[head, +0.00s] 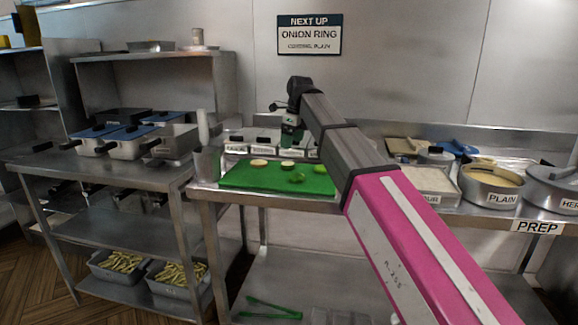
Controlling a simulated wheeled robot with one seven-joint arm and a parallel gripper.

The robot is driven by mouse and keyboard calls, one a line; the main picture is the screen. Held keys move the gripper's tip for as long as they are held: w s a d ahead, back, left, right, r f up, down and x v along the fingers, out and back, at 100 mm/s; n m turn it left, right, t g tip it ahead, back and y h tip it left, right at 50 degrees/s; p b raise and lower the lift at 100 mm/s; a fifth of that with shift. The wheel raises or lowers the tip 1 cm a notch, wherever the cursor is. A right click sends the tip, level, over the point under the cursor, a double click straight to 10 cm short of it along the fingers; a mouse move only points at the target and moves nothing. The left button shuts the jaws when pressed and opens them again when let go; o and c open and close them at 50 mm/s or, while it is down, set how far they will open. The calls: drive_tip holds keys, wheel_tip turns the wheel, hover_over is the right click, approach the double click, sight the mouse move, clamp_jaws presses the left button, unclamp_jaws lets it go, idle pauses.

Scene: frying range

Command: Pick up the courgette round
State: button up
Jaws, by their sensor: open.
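A green cutting board (235,178) lies on the steel prep counter. A pale-topped piece with a green edge (287,168), which looks like the courgette round, lies near the board's back middle. My arm reaches over the counter and bends down at the wrist. My gripper (291,147) hangs just above and behind this piece, small and partly dark in the picture. It looks open and empty, and I see no contact with the piece. A tan round (258,163) lies to the left. Green pieces (297,179) lie in front, with another (320,169) at right.
A metal cup (207,163) stands left of the board. Labelled containers (236,145) line the counter's back. A pale tray (430,182) and a pan marked PLAIN (490,188) stand at right. Fryers (127,143) fill the left bench. A wall sign (309,35) names onion ring.

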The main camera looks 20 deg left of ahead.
sight(288, 163)
drive_tip(key=f, duration=0.3)
drive_tip(key=a+f, duration=0.1)
drive_tip(key=f, duration=0.5)
drive_tip(key=shift+a, duration=0.3)
drive_tip(key=shift+r, duration=0.1)
drive_tip(key=c, duration=0.8)
